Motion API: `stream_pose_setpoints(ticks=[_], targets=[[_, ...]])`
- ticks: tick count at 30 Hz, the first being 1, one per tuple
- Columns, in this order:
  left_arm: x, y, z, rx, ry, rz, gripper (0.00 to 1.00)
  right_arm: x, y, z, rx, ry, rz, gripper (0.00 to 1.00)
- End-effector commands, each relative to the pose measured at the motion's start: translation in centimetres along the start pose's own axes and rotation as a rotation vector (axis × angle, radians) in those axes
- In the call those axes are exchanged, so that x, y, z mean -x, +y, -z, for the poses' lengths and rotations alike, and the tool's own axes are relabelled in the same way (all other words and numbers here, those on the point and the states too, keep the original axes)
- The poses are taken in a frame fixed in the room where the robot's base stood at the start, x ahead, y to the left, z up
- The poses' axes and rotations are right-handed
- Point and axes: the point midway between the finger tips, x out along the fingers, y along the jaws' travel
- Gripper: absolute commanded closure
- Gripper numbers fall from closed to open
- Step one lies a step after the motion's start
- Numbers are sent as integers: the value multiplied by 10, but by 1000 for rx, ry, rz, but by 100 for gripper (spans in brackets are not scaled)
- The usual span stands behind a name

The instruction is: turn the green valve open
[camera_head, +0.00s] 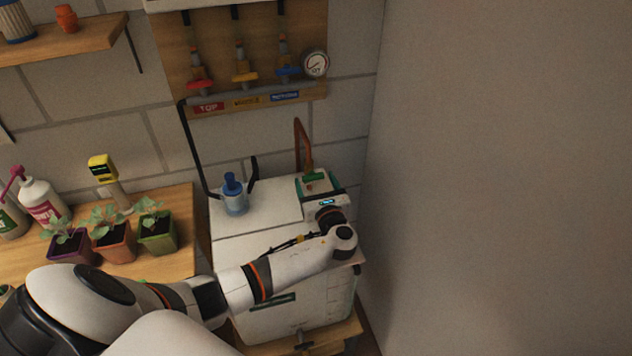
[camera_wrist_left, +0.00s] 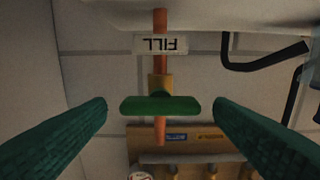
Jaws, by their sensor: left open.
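The green valve handle (camera_wrist_left: 160,105) sits across a copper pipe in the left wrist view, on a brass body (camera_wrist_left: 160,84) near a FILL label (camera_wrist_left: 160,44). It also shows small in the head view (camera_head: 313,176). My left gripper (camera_wrist_left: 160,112) is open, with one green finger on each side of the handle and a gap to both. In the head view the left gripper (camera_head: 314,184) is at the copper pipe (camera_head: 302,143), partly hidden by its own wrist. My right gripper is not in view.
A white tank (camera_head: 260,212) carries a blue-topped fitting (camera_head: 233,195). Behind it, a wooden board (camera_head: 255,100) holds red, yellow and blue valves and a gauge (camera_head: 315,64). Potted seedlings (camera_head: 112,235) and bottles stand on the left bench. A plain wall (camera_head: 500,180) bounds the right.

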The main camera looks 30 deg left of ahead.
Motion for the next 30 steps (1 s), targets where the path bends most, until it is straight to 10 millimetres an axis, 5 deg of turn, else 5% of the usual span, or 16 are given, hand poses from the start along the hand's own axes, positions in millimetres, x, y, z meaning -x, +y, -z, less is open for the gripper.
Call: stream_pose_setpoints(ticks=[8, 17, 30], targets=[[-2, 0, 0, 0, 0, 0, 24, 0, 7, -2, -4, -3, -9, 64], [-2, 0, 0, 0, 1, 0, 68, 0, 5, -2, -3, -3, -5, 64], [-2, -1, -2, 106, 1, 1, 68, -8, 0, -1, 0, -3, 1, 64]])
